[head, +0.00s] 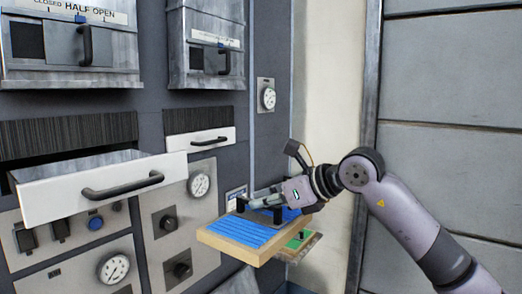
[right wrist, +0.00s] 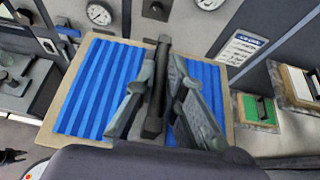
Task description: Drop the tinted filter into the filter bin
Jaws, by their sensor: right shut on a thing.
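A filter with blue pleats in a pale tan frame (head: 222,238) is held at the lower middle of the head view, roughly level. It fills much of the right wrist view (right wrist: 95,90). My right gripper (head: 262,205) is over its top, with its fingers shut on a dark bar-like handle (right wrist: 157,85) across the pleats. The frame's far edge is near the grey panel; I cannot tell if they touch. My left gripper is not in the head view. I cannot identify a filter bin in either view.
An open drawer with a white front (head: 105,188) juts out on the left. A smaller white drawer (head: 200,142) is above the filter. A framed green item (head: 300,240) sits just below and right of the filter. Gauges and knobs line the panel. A pale wall stands behind my right arm.

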